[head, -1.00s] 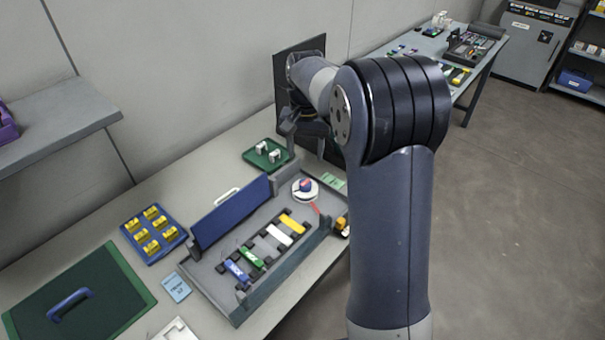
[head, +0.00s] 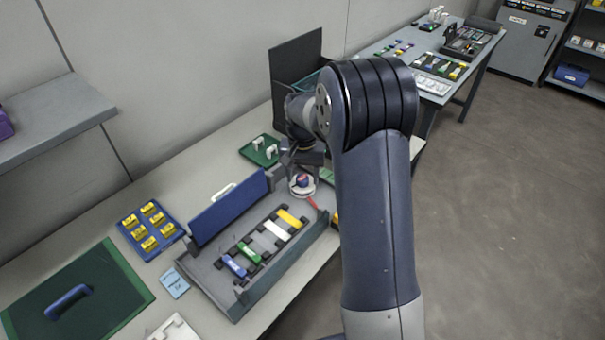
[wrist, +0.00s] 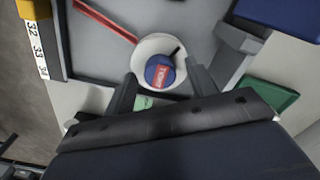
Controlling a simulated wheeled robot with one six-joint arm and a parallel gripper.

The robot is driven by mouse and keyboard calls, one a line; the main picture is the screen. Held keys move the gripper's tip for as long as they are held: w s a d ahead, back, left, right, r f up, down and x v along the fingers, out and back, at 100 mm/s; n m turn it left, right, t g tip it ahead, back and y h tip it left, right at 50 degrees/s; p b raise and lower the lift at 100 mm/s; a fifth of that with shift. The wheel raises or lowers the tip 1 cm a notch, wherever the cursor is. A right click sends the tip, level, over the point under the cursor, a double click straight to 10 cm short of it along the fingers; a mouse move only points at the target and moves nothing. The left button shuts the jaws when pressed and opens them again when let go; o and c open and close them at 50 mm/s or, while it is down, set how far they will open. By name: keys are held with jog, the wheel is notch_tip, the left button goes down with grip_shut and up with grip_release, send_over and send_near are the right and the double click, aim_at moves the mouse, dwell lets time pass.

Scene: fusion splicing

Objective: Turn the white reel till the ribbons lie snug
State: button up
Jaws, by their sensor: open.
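The white reel (head: 303,190) sits at the far right end of the grey tray (head: 210,275). In the wrist view the reel (wrist: 148,48) is a round white dish with a blue and red labelled hub (wrist: 160,72) and a short black mark. A red ribbon (wrist: 105,20) lies beside it; it also shows in the head view (head: 311,203). My gripper (wrist: 160,88) is open, its two dark fingers on either side of the reel's near part. I cannot tell whether they touch it. In the head view my wrist hides part of the reel's far side.
Blue, green, white and yellow pieces (head: 277,230) lie in a row in the tray. A raised blue lid (head: 228,208) stands along its back edge. A green tray with white parts (head: 262,150) and a blue tray of yellow parts (head: 150,230) stand nearby.

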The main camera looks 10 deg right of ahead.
aim_at(303, 178)
jog(key=c, duration=1)
jog(key=shift+n, duration=1.5)
jog(key=o, duration=1)
jog(key=shift+r, duration=0.1)
notch_tip(303, 178, up, 11)
jog(key=shift+p, duration=0.3)
jog(key=shift+f, duration=0.2)
